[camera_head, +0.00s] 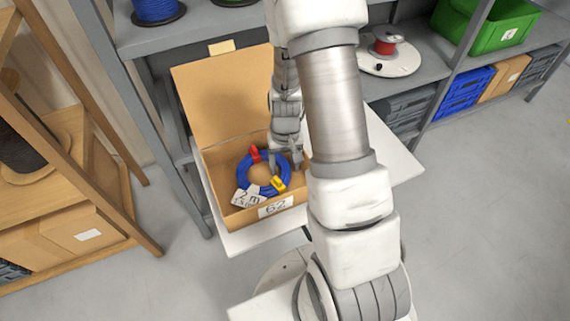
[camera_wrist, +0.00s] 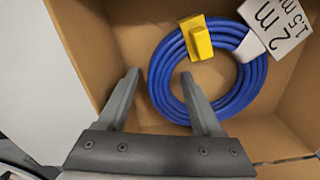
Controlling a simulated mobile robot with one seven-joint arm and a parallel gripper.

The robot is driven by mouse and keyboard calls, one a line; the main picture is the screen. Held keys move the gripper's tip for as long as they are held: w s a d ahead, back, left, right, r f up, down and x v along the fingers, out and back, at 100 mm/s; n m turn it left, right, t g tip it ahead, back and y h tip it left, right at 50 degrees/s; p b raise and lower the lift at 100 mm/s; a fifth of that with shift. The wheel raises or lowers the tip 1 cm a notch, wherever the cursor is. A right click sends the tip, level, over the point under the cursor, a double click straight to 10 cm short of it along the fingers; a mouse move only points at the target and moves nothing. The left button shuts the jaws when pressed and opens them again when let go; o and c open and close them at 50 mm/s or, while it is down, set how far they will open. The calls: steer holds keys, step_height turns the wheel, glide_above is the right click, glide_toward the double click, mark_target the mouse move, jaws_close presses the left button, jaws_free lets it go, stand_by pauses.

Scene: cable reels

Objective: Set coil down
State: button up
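A blue cable coil (camera_head: 245,180) lies inside an open cardboard box (camera_head: 225,207); it also shows in the wrist view (camera_wrist: 161,85). The coil has a red connector (camera_head: 255,154), a yellow connector (camera_head: 279,184) and a white tag (camera_head: 249,196) reading "2 m". My gripper (camera_wrist: 160,73) is open at the coil. In the wrist view, one finger is outside the ring and the other is over its central hole, with the cable band between them. Gaps show between the fingers and the cable. In the head view, my arm hides part of the box's right side.
The box, labelled 62, stands on a white board (camera_head: 405,165) with its lid up at the back. Grey shelving (camera_head: 170,35) stands behind. A wooden rack (camera_head: 130,205) is at left.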

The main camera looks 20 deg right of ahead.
steer(key=s+a+r+n+t+p, duration=0.1)
steer(key=s+a+r+p, duration=0.1)
steer(key=r, duration=1.1)
steer(key=s+a+r+t+p, duration=0.1)
steer(key=a+r+t+p, duration=0.15)
steer(key=r, duration=1.15)
steer(key=s+a+r+n+t, duration=0.1)
steer(key=s+a+r+t, duration=0.1)
steer(key=s+r, duration=0.7)
steer(key=shift+s+a+r, duration=0.25)
steer(key=shift+s+a, duration=0.1)
steer(key=shift+s, duration=0.55)
step_height(320, 180, up, 16)
steer(key=p, duration=1.6)
